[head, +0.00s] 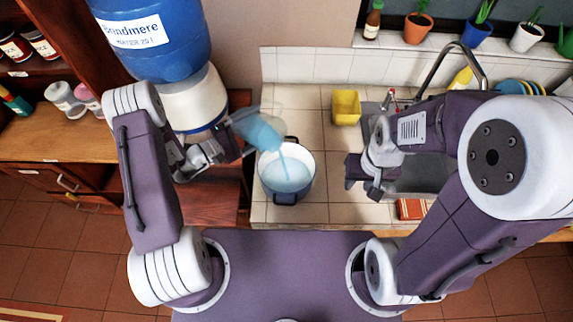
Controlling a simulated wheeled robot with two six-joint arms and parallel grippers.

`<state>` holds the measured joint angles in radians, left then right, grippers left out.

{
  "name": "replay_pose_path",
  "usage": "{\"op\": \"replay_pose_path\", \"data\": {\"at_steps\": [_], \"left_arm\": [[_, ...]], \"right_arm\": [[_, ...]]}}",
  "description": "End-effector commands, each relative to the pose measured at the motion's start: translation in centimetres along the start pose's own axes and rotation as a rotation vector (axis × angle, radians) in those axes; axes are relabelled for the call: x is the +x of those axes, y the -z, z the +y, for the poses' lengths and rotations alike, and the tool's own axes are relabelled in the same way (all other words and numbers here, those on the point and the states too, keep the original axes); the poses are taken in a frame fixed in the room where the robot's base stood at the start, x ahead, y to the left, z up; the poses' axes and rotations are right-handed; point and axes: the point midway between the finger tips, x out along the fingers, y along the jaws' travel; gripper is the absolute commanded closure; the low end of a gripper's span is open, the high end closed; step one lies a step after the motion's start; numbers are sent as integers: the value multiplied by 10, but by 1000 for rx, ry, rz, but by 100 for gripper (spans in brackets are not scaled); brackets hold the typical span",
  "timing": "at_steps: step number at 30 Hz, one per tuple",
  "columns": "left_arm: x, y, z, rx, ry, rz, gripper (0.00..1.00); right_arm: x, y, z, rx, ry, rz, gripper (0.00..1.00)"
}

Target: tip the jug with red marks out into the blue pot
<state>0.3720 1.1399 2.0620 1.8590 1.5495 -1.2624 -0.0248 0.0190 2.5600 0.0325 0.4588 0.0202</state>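A clear, see-through jug (262,131) with light blue liquid in it is tilted steeply, its mouth toward the pot. Red marks on it cannot be made out. My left gripper (229,146) is shut on the jug at its left end, and holds it above and to the left of the pot. The blue pot (313,182) stands upright on the tiled counter, with a pale inside and dark blue handles. A thin pale blue stream runs from the jug into it, and pale blue liquid lies inside. My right gripper (362,186) is empty and looks open, right of the pot.
A big blue water container (150,45) on a white base stands close behind my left arm. A yellow box (346,107) sits behind the pot, beside the sink with its tap (468,55). A red-brown block (411,208) lies at the counter's front edge.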

Motion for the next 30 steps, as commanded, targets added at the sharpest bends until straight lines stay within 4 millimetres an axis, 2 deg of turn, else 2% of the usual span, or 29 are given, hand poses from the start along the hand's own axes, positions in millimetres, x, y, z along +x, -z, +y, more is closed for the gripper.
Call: {"op": "replay_pose_path", "data": {"at_steps": [30], "left_arm": [[1,-4,3,47,6,4,76]], "right_arm": [[-3,0,0,0,0,0,65]]}}
